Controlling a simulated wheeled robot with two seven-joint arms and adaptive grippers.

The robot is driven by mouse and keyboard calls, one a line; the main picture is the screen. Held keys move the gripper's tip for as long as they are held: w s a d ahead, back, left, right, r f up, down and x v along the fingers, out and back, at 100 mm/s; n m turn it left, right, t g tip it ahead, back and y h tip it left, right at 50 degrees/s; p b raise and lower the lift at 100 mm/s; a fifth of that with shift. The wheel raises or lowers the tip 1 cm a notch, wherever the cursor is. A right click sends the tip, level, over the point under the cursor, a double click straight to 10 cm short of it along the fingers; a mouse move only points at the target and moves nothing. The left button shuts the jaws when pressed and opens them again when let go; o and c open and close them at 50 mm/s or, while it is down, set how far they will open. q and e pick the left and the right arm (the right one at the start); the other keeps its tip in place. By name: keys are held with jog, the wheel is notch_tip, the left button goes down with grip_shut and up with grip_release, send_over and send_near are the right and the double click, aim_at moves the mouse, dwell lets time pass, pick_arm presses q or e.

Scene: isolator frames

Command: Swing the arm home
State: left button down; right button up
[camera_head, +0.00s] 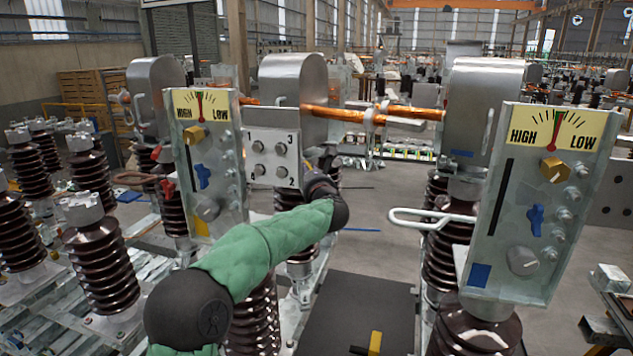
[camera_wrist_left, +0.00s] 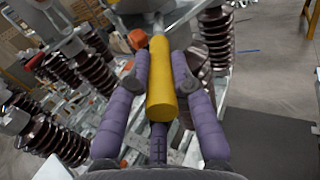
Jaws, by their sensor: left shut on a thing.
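The left wrist view shows my left gripper (camera_wrist_left: 160,82), with purple padded fingers on both sides of a thick yellow handle (camera_wrist_left: 161,88). It is shut on the handle. A copper-coloured arm (camera_head: 335,114) runs right from the middle grey housing (camera_head: 294,82). It meets a clamp-like contact (camera_head: 380,114) near another copper bar (camera_head: 416,114) from the right housing (camera_head: 482,105). Whether they touch is unclear. My right gripper is not in view.
Two HIGH/LOW gauge panels stand left (camera_head: 206,160) and right (camera_head: 535,195), with knobs and blue levers. A white looped handle (camera_head: 425,218) sticks out left of the right panel. Brown ribbed insulators (camera_head: 104,262) crowd the left. Grey floor (camera_head: 375,205) is open behind the middle.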

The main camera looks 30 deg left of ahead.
pick_arm(q)
jog(key=s+a+b, duration=0.1)
jog(key=a+m+t+h+b, duration=0.1)
jog(key=s+a+h+b, duration=0.1)
jog(key=shift+s+a+f+m+t+b, duration=0.2)
jog(key=shift+s+f+m+t+b, duration=0.1)
jog(key=shift+m+t+b, duration=0.1)
jog(key=c, duration=1.1)
grip_release()
jog(key=shift+a+r, duration=0.1)
jog(key=shift+r, duration=0.05)
jog(key=shift+s, duration=0.1)
jog(key=v, duration=1.2)
